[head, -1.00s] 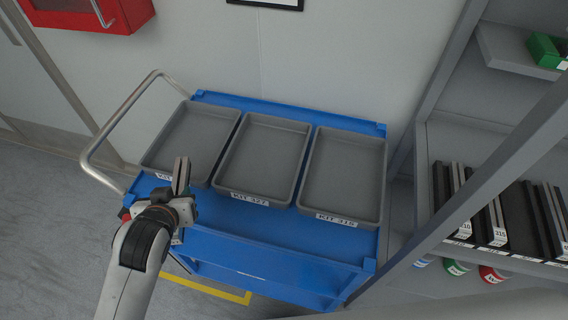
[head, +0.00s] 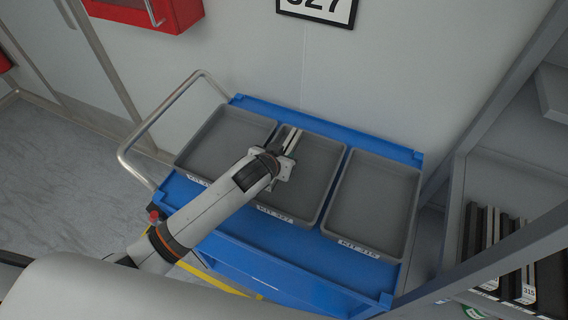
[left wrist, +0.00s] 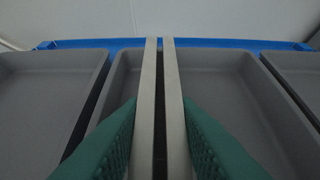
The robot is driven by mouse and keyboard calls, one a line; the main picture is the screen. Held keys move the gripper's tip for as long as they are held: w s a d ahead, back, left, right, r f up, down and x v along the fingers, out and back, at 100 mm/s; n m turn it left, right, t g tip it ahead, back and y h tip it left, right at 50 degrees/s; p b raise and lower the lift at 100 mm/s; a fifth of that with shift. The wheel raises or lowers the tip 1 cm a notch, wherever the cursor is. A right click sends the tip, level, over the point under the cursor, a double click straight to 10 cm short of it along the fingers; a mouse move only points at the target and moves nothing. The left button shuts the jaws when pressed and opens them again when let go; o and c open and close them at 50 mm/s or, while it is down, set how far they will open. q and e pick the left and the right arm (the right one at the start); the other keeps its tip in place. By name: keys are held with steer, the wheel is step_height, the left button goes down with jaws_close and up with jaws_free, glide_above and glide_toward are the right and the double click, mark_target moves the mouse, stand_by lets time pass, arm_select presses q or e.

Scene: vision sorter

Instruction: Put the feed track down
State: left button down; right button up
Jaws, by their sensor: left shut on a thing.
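The feed track (left wrist: 149,110) shows in the left wrist view as two pale strips with a dark gap, pointing away from me. My left gripper (left wrist: 160,125) is shut on it, with green finger pads on both sides. In the head view the left gripper (head: 281,160) is over the middle grey tray (head: 325,165), with the track (head: 293,140) showing past its fingers. The track looks above the tray floor; I cannot tell the exact height. The middle tray looks empty where it shows. My right gripper is not in view.
The blue cart (head: 270,240) also bears a left tray (head: 215,140) and a right tray (head: 375,200), both empty where visible. A metal handle (head: 165,105) is at the cart's left. A shelf (head: 450,225) with dark upright tracks stands right. A wall sign (head: 318,8) hangs behind.

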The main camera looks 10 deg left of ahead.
arm_select(q)
steer(key=shift+d+f, duration=0.1)
steer(key=shift+f, duration=1.8)
steer(key=c, duration=1.6)
jaws_free()
steer(key=shift+f, duration=0.3)
steer(key=o, duration=0.5)
steer(key=shift+r, duration=0.1)
steer(key=shift+s+r, duration=0.1)
steer(key=shift+r, duration=0.1)
steer(key=v, duration=1.1)
steer(key=shift+s+r, duration=0.25)
steer(key=shift+s, duration=0.05)
